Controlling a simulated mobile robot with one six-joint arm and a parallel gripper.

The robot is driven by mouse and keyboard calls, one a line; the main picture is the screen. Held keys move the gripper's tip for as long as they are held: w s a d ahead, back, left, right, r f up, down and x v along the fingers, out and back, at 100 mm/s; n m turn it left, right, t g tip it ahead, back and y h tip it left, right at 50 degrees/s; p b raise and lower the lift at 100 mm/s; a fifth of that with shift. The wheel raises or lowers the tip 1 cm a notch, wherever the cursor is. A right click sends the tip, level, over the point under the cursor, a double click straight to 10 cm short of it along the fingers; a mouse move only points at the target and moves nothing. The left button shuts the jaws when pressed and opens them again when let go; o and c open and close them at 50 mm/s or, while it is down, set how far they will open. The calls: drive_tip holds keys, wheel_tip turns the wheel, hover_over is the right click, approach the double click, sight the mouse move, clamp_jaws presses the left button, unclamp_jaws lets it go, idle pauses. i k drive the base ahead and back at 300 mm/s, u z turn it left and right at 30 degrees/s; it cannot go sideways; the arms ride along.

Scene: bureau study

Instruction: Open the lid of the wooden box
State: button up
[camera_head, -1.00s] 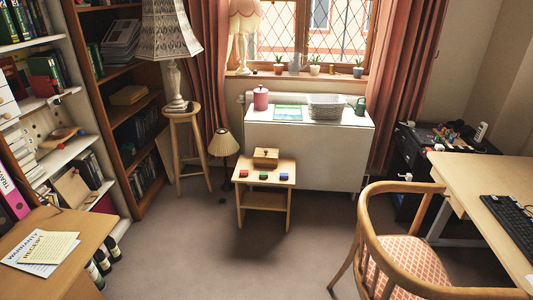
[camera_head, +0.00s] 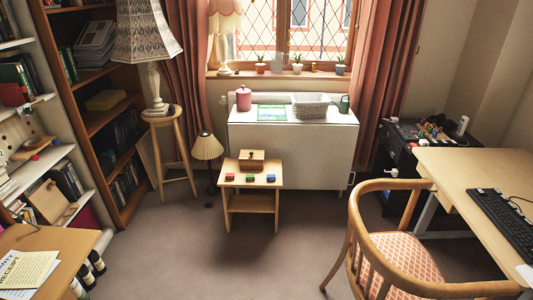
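The wooden box (camera_head: 252,160) is small and brown and sits toward the back of a low wooden side table (camera_head: 266,181). Its lid looks shut, with a small darker knob or handle on top. In front of it on the same table are a red block (camera_head: 230,177), a green block (camera_head: 251,177) and a blue block (camera_head: 271,177) in a row. My gripper is not in view.
A white cabinet (camera_head: 315,150) stands behind the table. A small floor lamp (camera_head: 207,148) and a stool (camera_head: 170,150) are at its left. A wooden chair (camera_head: 395,225) and desk (camera_head: 440,165) fill the right. The carpet (camera_head: 205,240) in front is clear.

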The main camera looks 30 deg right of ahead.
sight(245, 154)
drive_tip(key=z, duration=0.1)
drive_tip(key=i, duration=2)
drive_tip(key=u, duration=1.1)
drive_tip(key=i, duration=0.45)
drive_tip(key=z, duration=0.25)
